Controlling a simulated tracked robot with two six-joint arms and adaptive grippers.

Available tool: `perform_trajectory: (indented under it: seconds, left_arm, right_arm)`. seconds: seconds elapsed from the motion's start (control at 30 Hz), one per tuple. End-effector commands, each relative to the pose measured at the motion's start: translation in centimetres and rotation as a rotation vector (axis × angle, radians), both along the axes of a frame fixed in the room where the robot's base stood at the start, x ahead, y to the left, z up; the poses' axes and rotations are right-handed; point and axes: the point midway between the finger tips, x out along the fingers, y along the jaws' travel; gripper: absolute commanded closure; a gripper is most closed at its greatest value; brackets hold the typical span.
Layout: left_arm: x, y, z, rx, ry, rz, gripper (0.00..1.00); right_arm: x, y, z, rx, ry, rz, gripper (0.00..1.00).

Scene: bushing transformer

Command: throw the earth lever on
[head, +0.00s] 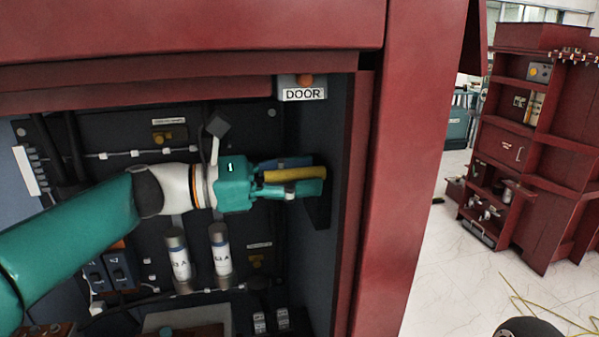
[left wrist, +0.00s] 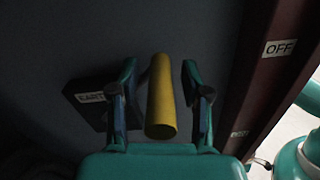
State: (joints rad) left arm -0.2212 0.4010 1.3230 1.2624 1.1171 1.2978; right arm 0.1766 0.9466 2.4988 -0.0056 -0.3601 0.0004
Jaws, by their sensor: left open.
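The earth lever has a yellow cylindrical handle (head: 296,174), on the right side wall inside the red cabinet. My left gripper (head: 312,174) reaches in from the left, its fingers above and below the handle. In the left wrist view the handle (left wrist: 161,100) lies between the fingers of my open left gripper (left wrist: 160,70), with a gap on both sides. A dark plate with a partly hidden label reading "EART" (left wrist: 90,97) is left of the handle. The lever's pivot is hidden. My right gripper is in neither view.
An "OFF" label (left wrist: 280,48) is on the frame at right. Two white cylinders (head: 220,250) stand below my left wrist. The red cabinet post (head: 415,170) borders the opening. Another red cabinet (head: 530,130) stands beyond.

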Motion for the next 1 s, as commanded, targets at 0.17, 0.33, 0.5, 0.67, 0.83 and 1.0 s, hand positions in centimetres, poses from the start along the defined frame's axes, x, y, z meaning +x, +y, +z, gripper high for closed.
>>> perform_trajectory:
  seconds: [0.17, 0.33, 0.5, 0.67, 0.83, 1.0]
  left_arm:
    - [0.03, -0.14, -0.01, 0.0, 0.0, 0.0, 0.53]
    - [0.03, -0.13, -0.02, 0.0, 0.0, 0.0, 0.66]
    - [0.03, -0.12, -0.02, 0.0, 0.0, -0.001, 0.94]
    - [0.04, -0.13, -0.01, 0.0, 0.0, 0.0, 1.0]
    - [0.04, -0.12, -0.02, 0.0, 0.0, 0.0, 1.0]
    - [-0.1, -0.15, -0.29, 0.002, -0.014, 0.0, 1.0]
  right_arm:
    - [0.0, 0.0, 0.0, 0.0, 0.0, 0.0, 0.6]
    - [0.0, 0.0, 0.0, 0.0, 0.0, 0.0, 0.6]
    - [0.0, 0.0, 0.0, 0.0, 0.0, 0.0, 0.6]
    - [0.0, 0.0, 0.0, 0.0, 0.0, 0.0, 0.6]
    - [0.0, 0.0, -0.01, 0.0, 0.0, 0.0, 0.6]
    - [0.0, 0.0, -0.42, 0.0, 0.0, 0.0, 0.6]
